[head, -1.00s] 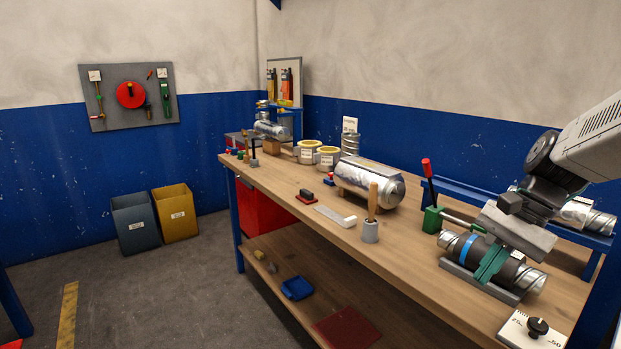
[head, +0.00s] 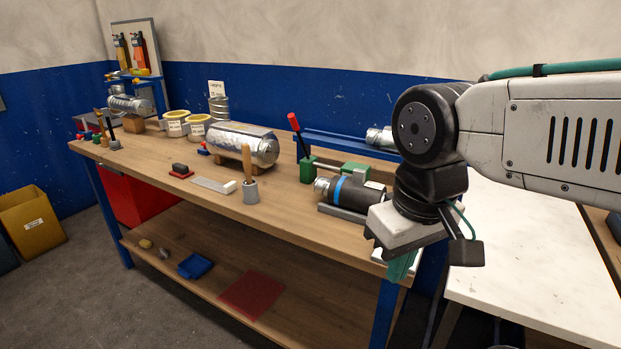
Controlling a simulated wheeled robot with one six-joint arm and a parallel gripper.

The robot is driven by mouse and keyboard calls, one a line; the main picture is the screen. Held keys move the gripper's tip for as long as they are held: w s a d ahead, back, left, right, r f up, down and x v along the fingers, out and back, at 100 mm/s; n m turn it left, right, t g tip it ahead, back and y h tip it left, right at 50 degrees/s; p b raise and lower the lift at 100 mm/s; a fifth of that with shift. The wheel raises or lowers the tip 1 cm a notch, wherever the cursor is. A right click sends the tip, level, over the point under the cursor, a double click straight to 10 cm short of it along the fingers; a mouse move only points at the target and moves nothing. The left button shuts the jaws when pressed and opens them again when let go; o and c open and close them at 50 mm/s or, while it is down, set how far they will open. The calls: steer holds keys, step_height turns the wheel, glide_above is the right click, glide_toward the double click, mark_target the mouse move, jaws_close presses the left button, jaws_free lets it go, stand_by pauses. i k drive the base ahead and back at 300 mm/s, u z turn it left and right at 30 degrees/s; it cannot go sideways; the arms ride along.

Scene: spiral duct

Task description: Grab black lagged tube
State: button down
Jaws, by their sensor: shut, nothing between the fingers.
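The black lagged tube (head: 362,198) lies on its side in a low grey cradle (head: 341,213) near the right end of the wooden bench. It has a blue band and a bare silver end at the left. My arm's wrist hides its right end. My gripper (head: 402,267) is at the right front corner of the bench in the picture, to the right of the tube and apart from it. Its green fingers point down, are shut and hold nothing; their upper part is hidden by the gripper body.
A green clamp with a red-handled lever (head: 306,160) stands close behind the tube. A wood-handled tool in a grey pot (head: 250,190) and a large silver duct (head: 240,145) are to the left. A white-topped table (head: 530,250) adjoins at right.

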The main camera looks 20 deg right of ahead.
mark_target(354, 194)
steer(key=z, duration=2.4)
steer(key=k, duration=0.85)
steer(key=u, duration=0.7)
steer(key=i, duration=1)
steer(key=u, duration=0.05)
